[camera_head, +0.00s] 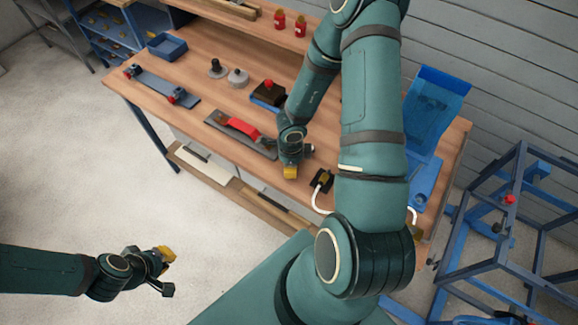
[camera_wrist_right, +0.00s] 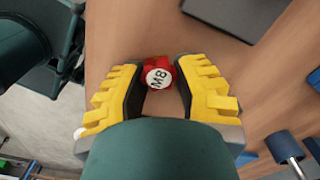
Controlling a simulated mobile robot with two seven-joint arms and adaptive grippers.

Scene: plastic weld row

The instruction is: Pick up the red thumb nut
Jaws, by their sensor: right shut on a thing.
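The red thumb nut (camera_wrist_right: 158,72), with a white disc marked M8 on its top, is between the yellow fingers of my right gripper (camera_wrist_right: 160,80) in the right wrist view. In the head view my right gripper (camera_head: 291,172) is at the front edge of the workbench, and the nut cannot be made out there. I cannot tell whether the nut touches the bench top. My left gripper (camera_head: 167,272) is out over the floor, away from the bench, with its fingers apart and nothing visible between them.
A small black-and-yellow device (camera_head: 322,181) with a white cable is to the right. A blue tray (camera_head: 166,46) and blue frame (camera_head: 520,175) stand farther off.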

